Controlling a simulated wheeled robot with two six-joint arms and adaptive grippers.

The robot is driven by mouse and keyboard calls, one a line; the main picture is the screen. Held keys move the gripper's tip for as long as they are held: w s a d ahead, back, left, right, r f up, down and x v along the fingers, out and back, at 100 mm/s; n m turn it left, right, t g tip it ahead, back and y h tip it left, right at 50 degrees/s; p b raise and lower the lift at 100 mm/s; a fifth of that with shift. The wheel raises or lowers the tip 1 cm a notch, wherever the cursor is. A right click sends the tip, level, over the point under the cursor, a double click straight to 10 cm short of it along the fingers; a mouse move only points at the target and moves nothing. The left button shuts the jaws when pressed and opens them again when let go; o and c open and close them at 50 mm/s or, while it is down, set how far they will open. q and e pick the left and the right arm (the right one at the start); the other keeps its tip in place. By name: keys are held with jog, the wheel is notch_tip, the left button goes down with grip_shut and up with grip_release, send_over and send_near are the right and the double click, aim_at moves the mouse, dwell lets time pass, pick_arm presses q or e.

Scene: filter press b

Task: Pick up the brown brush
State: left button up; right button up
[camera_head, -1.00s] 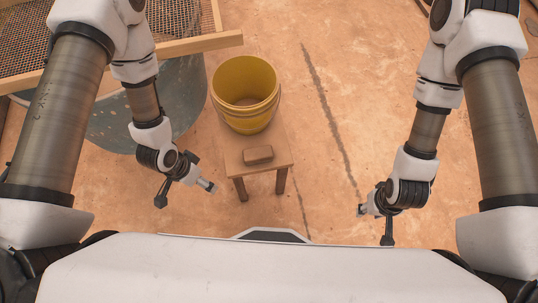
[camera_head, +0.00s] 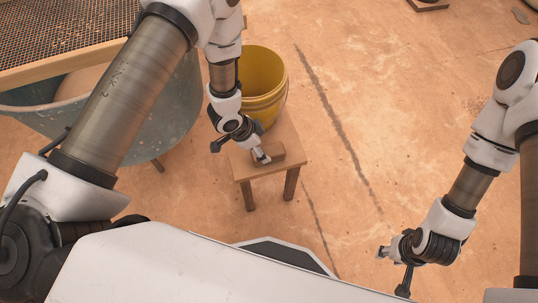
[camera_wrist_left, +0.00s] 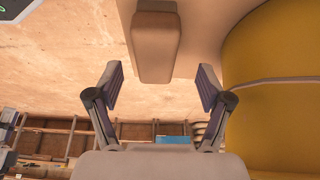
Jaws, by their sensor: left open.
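The brown brush (camera_head: 277,154) is a block-shaped thing lying on the small wooden stool (camera_head: 241,172), in front of the yellow bucket. My left gripper (camera_head: 261,157) is over the stool at the brush's left part and hides some of it. In the left wrist view the brush (camera_wrist_left: 157,45) lies beyond the fingertips, centred between them. The left fingers (camera_wrist_left: 161,85) are spread apart with nothing between them. My right gripper (camera_head: 383,253) is low at the right, far from the stool; its fingers are too small to read.
The yellow bucket (camera_head: 264,80) stands on the stool right behind the brush. It also fills the right side of the left wrist view (camera_wrist_left: 275,100). A grey tub (camera_head: 165,125) with a mesh sieve (camera_head: 60,45) is at the left. The floor right of the stool is clear.

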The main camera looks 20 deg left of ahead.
aim_at(266, 151)
pick_arm(q)
jog(key=x, duration=0.2)
jog(key=b+x, duration=0.1)
jog(key=x, duration=0.2)
jog(key=shift+s+d, duration=0.15)
jog(key=shift+d, duration=0.1)
jog(key=shift+f, duration=0.25)
jog(key=c, duration=1.3)
